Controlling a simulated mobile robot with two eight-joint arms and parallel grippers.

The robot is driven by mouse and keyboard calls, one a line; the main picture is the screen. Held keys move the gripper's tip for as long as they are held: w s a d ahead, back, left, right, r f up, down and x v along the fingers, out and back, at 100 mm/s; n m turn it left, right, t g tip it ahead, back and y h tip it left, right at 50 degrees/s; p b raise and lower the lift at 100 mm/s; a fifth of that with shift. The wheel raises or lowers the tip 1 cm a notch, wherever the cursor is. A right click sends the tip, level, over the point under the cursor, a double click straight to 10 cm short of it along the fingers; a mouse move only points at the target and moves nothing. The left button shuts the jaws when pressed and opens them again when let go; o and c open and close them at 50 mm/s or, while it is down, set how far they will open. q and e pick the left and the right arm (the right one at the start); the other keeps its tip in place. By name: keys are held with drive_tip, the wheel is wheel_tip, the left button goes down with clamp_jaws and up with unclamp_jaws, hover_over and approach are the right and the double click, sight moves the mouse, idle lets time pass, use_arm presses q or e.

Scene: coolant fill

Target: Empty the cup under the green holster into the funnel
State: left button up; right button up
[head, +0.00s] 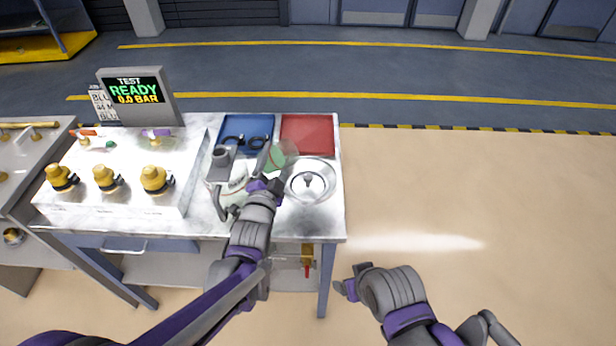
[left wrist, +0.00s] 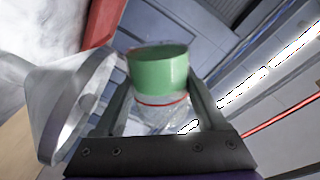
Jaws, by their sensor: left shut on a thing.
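My left gripper (head: 270,165) is shut on a clear cup (head: 282,155) holding green liquid. It holds the cup beside the funnel, on its back-left side in the head view. In the left wrist view the cup (left wrist: 158,75) sits between the two fingers, with a red ring around it. The cup looks tilted, but the exact angle is unclear. The grey funnel (head: 310,182) stands at the bench's right end and shows at the left of the left wrist view (left wrist: 65,95). No liquid stream is visible. My right gripper (head: 347,287) is off the bench's right side; its finger opening is unclear.
A blue tray (head: 246,124) with black parts and a red tray (head: 307,133) lie behind the cup. A grey device (head: 221,157) stands left of my left gripper. Yellow-capped fittings (head: 105,178) and a display (head: 136,92) are farther left. The floor at right is clear.

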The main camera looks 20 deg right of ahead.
use_arm(q)
drive_tip(key=shift+r+m+p, duration=0.4)
drive_tip(key=shift+m+p, duration=0.05)
drive_tip(key=shift+m, duration=0.55)
idle(0.5)
drive_tip(key=shift+s+d+f+m, duration=0.15)
drive_tip(key=shift+f+m, duration=0.2)
drive_tip(key=shift+m, duration=0.45)
idle(0.5)
drive_tip(key=shift+d+r+m+b, duration=0.2)
drive_tip(key=shift+d+m+b, duration=0.1)
drive_tip(key=shift+d+m, duration=0.1)
drive_tip(key=shift+s+d+r+m+b, duration=0.15)
drive_tip(key=shift+s+d+m+b, duration=0.15)
drive_tip(key=shift+m+b, duration=0.15)
idle(0.6)
drive_tip(key=shift+d+f+m+b, duration=0.2)
drive_tip(key=shift+f+m+b, duration=0.15)
drive_tip(key=shift+m+b, duration=0.45)
idle(0.5)
